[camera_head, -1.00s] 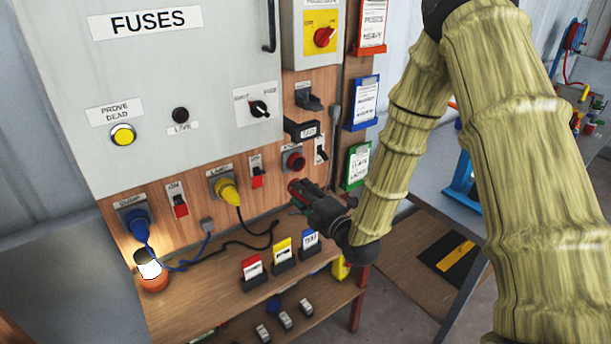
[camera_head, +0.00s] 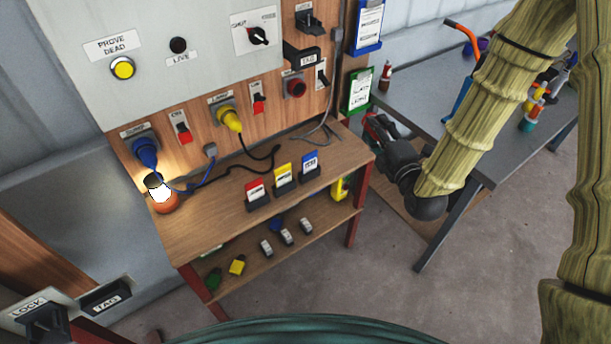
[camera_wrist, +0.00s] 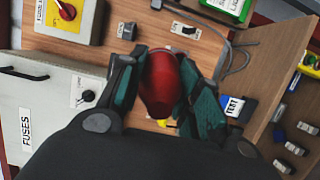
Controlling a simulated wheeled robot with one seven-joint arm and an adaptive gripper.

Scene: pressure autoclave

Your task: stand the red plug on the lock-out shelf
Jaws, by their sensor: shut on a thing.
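In the wrist view the red plug (camera_wrist: 161,82) sits between the two dark green fingers of my gripper (camera_wrist: 164,96), which is shut on it. In the head view my gripper (camera_head: 378,130) is just right of the bench's right end, and only a little red of the plug shows there. The red socket (camera_head: 295,86) on the panel has no plug in it. Below the panel are an upper wooden shelf (camera_head: 225,225) and a lower shelf (camera_head: 322,221); I cannot tell which is the lock-out shelf.
Red, yellow and blue cards (camera_head: 283,175) stand in holders on the upper shelf. A glowing orange lamp (camera_head: 163,197) and cables lie at its left. Small padlock-like items (camera_head: 286,237) are on the lower shelf. A grey table (camera_head: 440,125) stands at right. The upper shelf's front left is clear.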

